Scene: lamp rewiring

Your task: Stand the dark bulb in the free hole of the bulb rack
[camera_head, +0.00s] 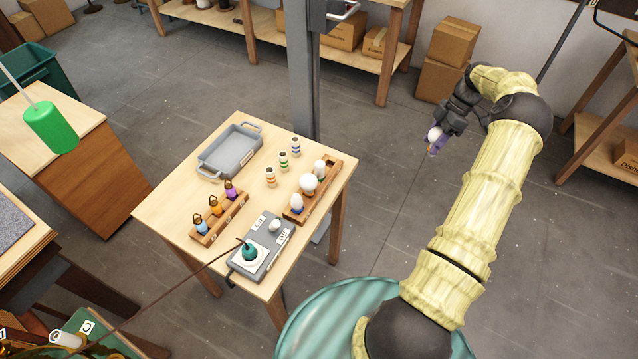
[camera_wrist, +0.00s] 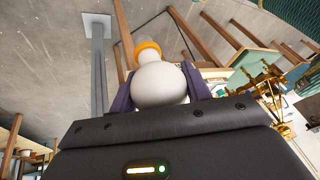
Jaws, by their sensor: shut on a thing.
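My gripper (camera_head: 432,146) is shut on a bulb (camera_head: 434,134) with a round whitish globe and an orange band. It holds the bulb in the air over the floor, right of the table and well apart from it. In the wrist view the bulb (camera_wrist: 160,84) sits between the purple fingers (camera_wrist: 158,88), its orange-banded end pointing away from the palm. It looks pale and unlit, not dark in colour. The wooden bulb rack (camera_head: 325,187) stands at the table's right edge.
The table (camera_head: 165,209) also bears a grey tray (camera_head: 222,163), banded cylinders (camera_head: 283,159), a rack of coloured ringed pieces (camera_head: 207,238) and a grey switch box (camera_head: 275,245) with a teal plug. A grey post (camera_head: 303,80) rises behind. Open floor lies between gripper and table.

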